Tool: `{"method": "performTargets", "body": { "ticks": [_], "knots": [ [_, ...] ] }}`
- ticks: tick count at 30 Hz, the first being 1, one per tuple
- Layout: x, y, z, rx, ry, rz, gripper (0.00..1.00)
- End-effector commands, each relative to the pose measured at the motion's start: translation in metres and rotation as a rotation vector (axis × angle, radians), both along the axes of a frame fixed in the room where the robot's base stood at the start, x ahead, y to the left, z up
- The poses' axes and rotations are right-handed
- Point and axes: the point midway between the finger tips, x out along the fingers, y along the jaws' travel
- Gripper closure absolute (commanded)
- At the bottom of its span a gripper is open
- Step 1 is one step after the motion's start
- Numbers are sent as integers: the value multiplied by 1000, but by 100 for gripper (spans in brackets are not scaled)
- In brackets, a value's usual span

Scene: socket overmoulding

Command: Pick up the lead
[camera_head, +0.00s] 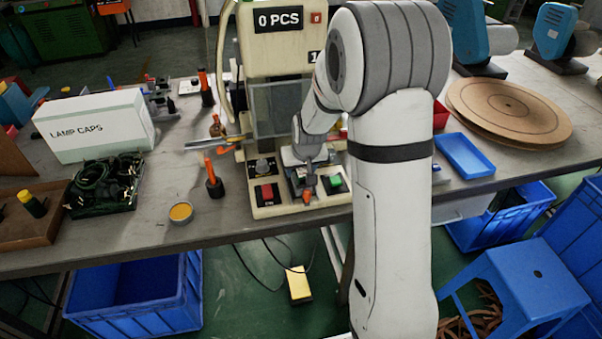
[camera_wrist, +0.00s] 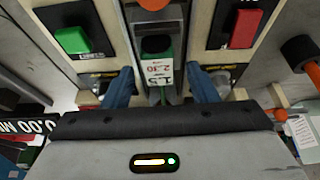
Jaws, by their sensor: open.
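My gripper (camera_wrist: 161,82) points down at the moulding machine's front, its two blue fingers apart. Between the fingers, in the wrist view, is a dark green, cord-like piece (camera_wrist: 156,45) with a white printed tag (camera_wrist: 158,72), lying along a metal slot; it looks like a lead. The fingers stand on either side of it; whether they touch it I cannot tell. In the head view my gripper (camera_head: 305,182) is over the machine's lower front, and my arm hides part of the machine. Dark green coiled leads (camera_head: 97,177) also lie in a black tray (camera_head: 107,209) at the left.
The red button (camera_head: 267,192) and green button (camera_head: 336,181) flank the slot. An orange-handled tool (camera_head: 213,180) and round tin (camera_head: 181,212) stand left of the machine. A blue tray (camera_head: 464,156) and round boards (camera_head: 508,108) are at right. The bench front between tin and machine is clear.

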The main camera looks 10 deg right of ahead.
Motion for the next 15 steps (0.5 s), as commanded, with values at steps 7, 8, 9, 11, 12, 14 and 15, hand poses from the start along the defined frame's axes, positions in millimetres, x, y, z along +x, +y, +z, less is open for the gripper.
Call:
{"method": "performTargets", "body": {
  "ticks": [7, 8, 9, 11, 12, 14, 15],
  "knots": [
    [0, -1, 0, 0, -1, -1, 51],
    [0, -1, 0, -1, -1, -1, 53],
    [0, -1, 0, -1, -1, -1, 56],
    [0, -1, 0, -1, -1, -1, 61],
    [0, -1, 0, -1, -1, -1, 64],
    [0, -1, 0, 0, -1, -2, 69],
    [0, -1, 0, 0, -1, -2, 73]
  ]
}}
